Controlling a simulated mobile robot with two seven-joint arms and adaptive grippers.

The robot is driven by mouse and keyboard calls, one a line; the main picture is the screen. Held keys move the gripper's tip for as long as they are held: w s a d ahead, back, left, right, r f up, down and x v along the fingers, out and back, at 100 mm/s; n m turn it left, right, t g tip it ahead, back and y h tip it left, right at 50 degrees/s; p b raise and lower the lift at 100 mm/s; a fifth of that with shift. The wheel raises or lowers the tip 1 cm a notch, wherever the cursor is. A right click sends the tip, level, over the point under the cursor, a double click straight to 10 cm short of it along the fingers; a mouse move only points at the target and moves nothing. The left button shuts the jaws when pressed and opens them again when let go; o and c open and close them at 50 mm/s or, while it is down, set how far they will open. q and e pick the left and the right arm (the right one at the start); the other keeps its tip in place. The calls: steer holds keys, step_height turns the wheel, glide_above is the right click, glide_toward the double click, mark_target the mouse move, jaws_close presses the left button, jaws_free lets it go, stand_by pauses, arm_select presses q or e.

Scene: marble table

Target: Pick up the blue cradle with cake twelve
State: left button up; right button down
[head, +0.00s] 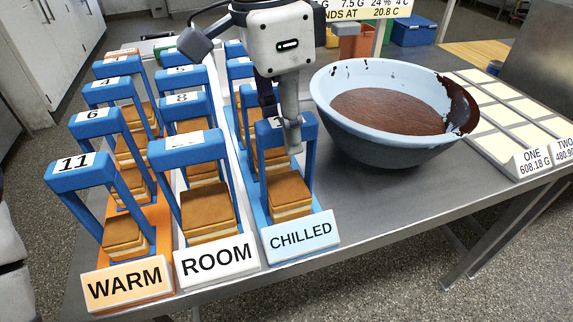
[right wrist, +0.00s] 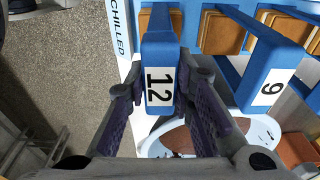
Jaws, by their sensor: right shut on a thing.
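The blue cradle with the label 12 (right wrist: 160,45) stands at the front of the chilled row, and it also shows in the head view (head: 266,133). A layered cake (head: 290,195) sits low in it, just behind the CHILLED sign (head: 300,236). My right gripper (head: 291,148) comes down from above onto the cradle's top bar and partly hides its label. In the right wrist view the fingers (right wrist: 163,82) are on both sides of the bar, shut on it. The cradle looks upright on its light blue strip. My left gripper is not in view.
Cradle 9 (right wrist: 268,72) stands close behind cradle 12. The room row's front cradle (head: 185,148) and cradle 11 (head: 72,172) stand to the left. A large bowl of chocolate (head: 365,145) is close on the right, with a tiled board (head: 520,165) beyond. Bare table lies before the bowl.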

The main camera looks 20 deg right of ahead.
steer(key=shift+r, duration=0.1)
steer(key=shift+r, duration=0.35)
steer(key=s+r, duration=1.2)
steer(key=s, duration=0.2)
steer(key=shift+a, duration=0.4)
